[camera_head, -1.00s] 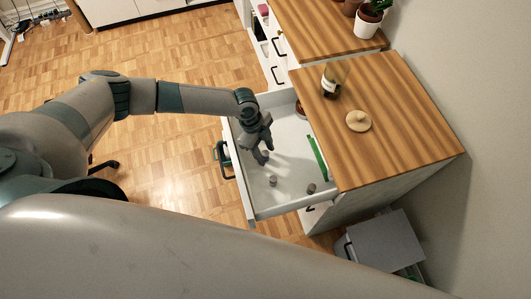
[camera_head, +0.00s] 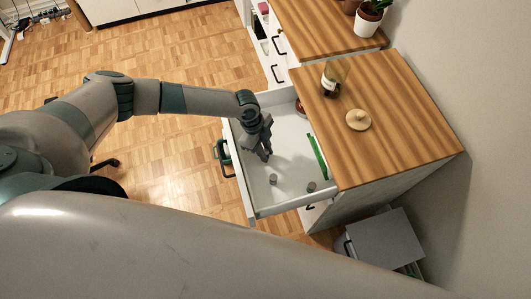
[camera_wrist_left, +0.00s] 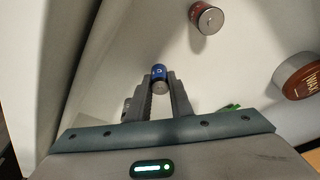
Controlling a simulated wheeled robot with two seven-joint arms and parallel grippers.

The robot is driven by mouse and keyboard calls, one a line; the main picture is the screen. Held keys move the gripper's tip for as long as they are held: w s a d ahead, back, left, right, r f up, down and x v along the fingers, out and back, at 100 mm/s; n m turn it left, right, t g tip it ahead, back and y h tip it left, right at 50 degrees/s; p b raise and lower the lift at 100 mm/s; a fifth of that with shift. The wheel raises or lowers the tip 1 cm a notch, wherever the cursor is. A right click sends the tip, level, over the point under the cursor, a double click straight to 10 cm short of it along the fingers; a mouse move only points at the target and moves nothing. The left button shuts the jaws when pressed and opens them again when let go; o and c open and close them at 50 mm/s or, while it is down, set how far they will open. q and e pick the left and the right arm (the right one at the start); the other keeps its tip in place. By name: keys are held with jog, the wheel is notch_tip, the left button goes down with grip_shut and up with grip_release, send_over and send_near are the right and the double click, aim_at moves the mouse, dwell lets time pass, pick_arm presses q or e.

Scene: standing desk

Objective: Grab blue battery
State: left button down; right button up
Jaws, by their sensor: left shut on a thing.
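A blue battery (camera_wrist_left: 159,74) with a grey end sits between the fingertips of my left gripper (camera_wrist_left: 160,88) in the left wrist view. The gripper is shut on it. In the head view, my left gripper (camera_head: 263,155) reaches down into the open white drawer (camera_head: 291,152), and its fingers hide the blue battery. I cannot tell whether the battery still touches the drawer floor. My right gripper is not in view.
A red battery (camera_wrist_left: 206,17) and a round tin (camera_wrist_left: 298,76) lie in the drawer. Small grey cylinders (camera_head: 273,179) (camera_head: 311,186) and a green strip (camera_head: 318,156) also show there. The wooden desktop (camera_head: 400,125) overhangs the drawer's right side, bearing a bottle (camera_head: 333,78) and round lid (camera_head: 358,120).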

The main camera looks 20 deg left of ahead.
aim_at(268, 152)
pick_arm(q)
jog(key=shift+r, duration=0.2)
jog(key=shift+r+b, duration=0.35)
jog(key=shift+r, duration=0.15)
notch_tip(268, 152, up, 2)
jog(key=shift+r+b, duration=0.1)
jog(key=shift+b, duration=0.45)
jog(key=s+d+r+b, duration=0.3)
jog(key=s+d+r, duration=0.2)
jog(key=d, duration=0.5)
notch_tip(268, 152, up, 2)
jog(key=shift+d+r, duration=0.2)
jog(key=shift+r, duration=0.05)
